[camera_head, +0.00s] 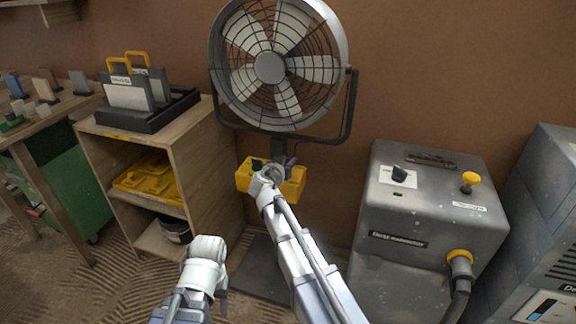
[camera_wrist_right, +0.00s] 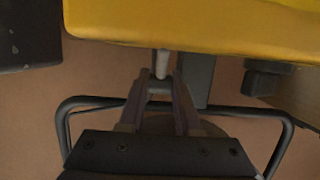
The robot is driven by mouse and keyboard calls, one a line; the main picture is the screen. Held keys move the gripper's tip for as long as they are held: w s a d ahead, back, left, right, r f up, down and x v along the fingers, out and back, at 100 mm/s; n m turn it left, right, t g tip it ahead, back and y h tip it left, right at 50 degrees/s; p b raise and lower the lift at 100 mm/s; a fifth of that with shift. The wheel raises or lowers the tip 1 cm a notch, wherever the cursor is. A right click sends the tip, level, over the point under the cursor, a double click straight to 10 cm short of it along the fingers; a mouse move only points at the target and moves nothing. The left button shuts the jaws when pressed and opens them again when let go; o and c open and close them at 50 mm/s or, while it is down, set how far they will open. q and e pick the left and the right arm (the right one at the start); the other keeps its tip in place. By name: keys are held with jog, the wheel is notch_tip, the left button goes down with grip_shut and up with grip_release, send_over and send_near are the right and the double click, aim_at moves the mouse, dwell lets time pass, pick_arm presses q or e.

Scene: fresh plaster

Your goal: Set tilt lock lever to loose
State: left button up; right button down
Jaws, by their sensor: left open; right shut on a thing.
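The pedestal fan (camera_head: 269,67) stands against the wall with a yellow box (camera_head: 293,189) on its post below the yoke. In the right wrist view the yellow box (camera_wrist_right: 200,22) fills the top, with a short pale metal lever (camera_wrist_right: 162,62) sticking out of it. I take this to be the tilt lock lever. My right gripper (camera_wrist_right: 160,86) is shut on its end; in the head view my right wrist largely hides this spot. My left gripper (camera_head: 223,284) is open, low and left of the fan post, away from the fan; its fingers are mostly hidden.
A wooden shelf unit (camera_head: 215,150) with a black tray (camera_head: 140,121) stands left of the fan. A grey machine (camera_head: 428,215) with a black knob (camera_head: 399,174) and a yellow button (camera_head: 470,179) stands to the right. The fan yoke (camera_wrist_right: 85,101) is close around my right gripper.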

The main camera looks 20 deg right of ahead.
jog(key=s+t+h+b, duration=0.1)
jog(key=t+b, duration=0.1)
jog(key=b, duration=0.2)
jog(key=s+a+t+h+b, duration=0.1)
jog(key=t+h+b, duration=0.1)
jog(key=b, duration=0.3)
jog(key=a+t+h+b, duration=0.1)
jog(key=t+b, duration=0.1)
jog(key=b, duration=0.3)
jog(key=shift+s+f, duration=0.35)
jog(key=shift+s, duration=0.05)
jog(key=shift+s+a+r+t+h+b, duration=0.15)
jog(key=shift+s+r+t+h+b, duration=0.1)
jog(key=shift+t+h+b, duration=0.4)
jog(key=c, duration=0.6)
grip_release()
jog(key=shift+f+b, duration=0.1)
jog(key=shift+b, duration=0.2)
jog(key=b+v, duration=0.3)
jog(key=v, duration=0.4)
jog(key=shift+s+a+b, duration=0.15)
jog(key=shift+s+b, duration=0.15)
